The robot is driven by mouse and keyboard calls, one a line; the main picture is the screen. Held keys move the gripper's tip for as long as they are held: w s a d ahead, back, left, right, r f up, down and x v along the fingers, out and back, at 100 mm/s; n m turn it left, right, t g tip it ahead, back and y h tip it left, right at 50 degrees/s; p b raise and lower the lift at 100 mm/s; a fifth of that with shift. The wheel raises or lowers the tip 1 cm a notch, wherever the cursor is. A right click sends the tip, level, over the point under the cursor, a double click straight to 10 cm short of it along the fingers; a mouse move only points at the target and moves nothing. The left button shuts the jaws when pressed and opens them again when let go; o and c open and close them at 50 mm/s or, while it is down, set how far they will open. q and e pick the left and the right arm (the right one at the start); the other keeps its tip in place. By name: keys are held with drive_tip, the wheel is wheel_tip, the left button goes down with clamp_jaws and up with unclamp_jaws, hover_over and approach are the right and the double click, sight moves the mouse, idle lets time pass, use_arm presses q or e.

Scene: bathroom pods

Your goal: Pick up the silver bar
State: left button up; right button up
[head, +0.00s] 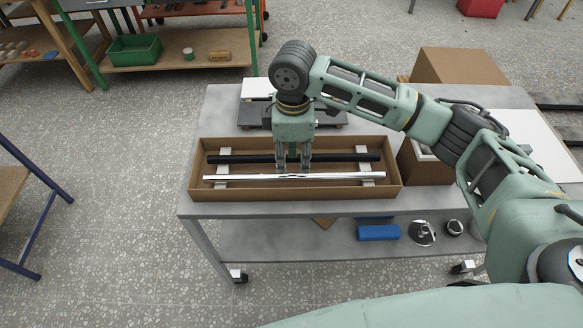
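The silver bar (240,178) lies lengthwise near the front of a shallow brown cardboard tray (295,193). A black bar (345,158) lies parallel behind it. Both rest across two pale supports. My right gripper (293,168) reaches in from the right and points straight down over the middle of the tray. Its two fingers are apart, one to the left and one to the right, with a gap between them. Their tips are close to the silver bar's back edge; I cannot tell whether they touch it. My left gripper is not in view.
The tray stands on a grey wheeled cart (222,125). A dark flat item (250,115) lies behind it, and a brown box (425,168) stands at its right. A blue block (378,233) sits on the lower shelf. Floor is clear to the left of the cart.

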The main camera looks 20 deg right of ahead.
sight(295, 175)
drive_tip(key=f, duration=0.1)
drive_tip(key=f+p, duration=0.1)
drive_tip(key=f, duration=0.1)
drive_tip(key=shift+s+d, duration=0.2)
drive_tip(key=shift+s, duration=0.2)
wheel_tip(295, 175, down, 2)
drive_tip(key=shift+w+f+p, duration=0.15)
drive_tip(key=shift+f+p, duration=0.05)
drive_tip(key=shift+p, duration=0.1)
drive_tip(key=shift+f, duration=0.4)
drive_tip(key=c, duration=0.6)
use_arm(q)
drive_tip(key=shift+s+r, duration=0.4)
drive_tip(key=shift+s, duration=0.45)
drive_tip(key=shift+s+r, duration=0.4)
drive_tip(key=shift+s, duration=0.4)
use_arm(e)
drive_tip(key=shift+w, duration=0.1)
clamp_jaws()
